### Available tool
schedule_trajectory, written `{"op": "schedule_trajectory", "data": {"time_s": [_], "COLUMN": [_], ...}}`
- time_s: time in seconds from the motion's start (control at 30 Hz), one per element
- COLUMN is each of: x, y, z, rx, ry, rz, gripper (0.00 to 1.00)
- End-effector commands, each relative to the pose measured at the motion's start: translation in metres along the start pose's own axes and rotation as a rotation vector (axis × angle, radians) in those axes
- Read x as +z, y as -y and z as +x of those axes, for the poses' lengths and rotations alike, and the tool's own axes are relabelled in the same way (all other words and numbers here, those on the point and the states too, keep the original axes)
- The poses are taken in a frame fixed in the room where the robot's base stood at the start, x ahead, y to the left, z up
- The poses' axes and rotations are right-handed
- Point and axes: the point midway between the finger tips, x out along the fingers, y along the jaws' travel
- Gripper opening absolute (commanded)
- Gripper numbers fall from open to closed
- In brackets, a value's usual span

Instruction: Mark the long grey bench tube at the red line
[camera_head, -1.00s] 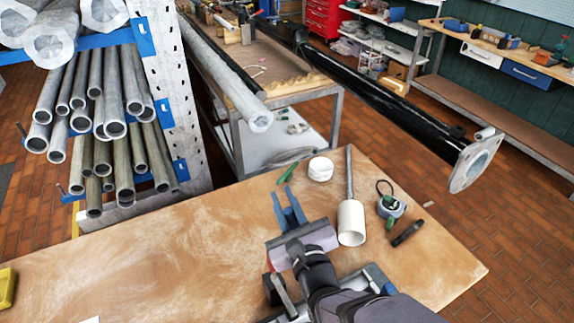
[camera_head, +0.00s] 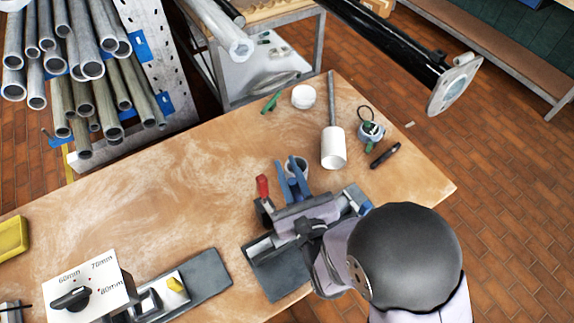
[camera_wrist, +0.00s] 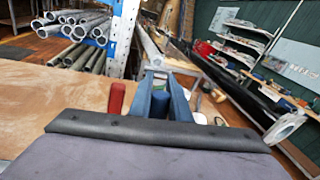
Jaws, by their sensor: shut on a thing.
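My gripper (camera_head: 292,182), with two blue fingers, is at the clamp fixture (camera_head: 272,275) near the front of the wooden bench. The fingers also show in the wrist view (camera_wrist: 162,98). A red handle (camera_head: 262,188) stands just left of the fingers. Long grey tubes (camera_head: 215,25) lie on the trolley behind, and several more fill the rack (camera_head: 85,55). I cannot tell which is the bench tube, and no red line is discernible.
A dial box marked 60mm, 70mm and 80mm (camera_head: 90,285) and a dark device (camera_head: 200,285) sit at front left. A white cup with a rod (camera_head: 333,148), white disc (camera_head: 303,97), tape measure (camera_head: 371,131) and black marker (camera_head: 385,155) lie behind right.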

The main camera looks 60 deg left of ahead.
Motion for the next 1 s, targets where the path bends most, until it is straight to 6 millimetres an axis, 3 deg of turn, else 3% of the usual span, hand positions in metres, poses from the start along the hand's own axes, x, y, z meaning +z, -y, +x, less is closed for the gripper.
{"op": "schedule_trajectory", "data": {"time_s": [0.6, 1.0], "x": [-0.049, -0.053], "y": [-0.009, -0.009], "z": [0.003, 0.003], "rx": [0.0, 0.0], "ry": [0.0, 0.001], "rz": [0.0, 0.0], "gripper": [0.0, 0.0]}}
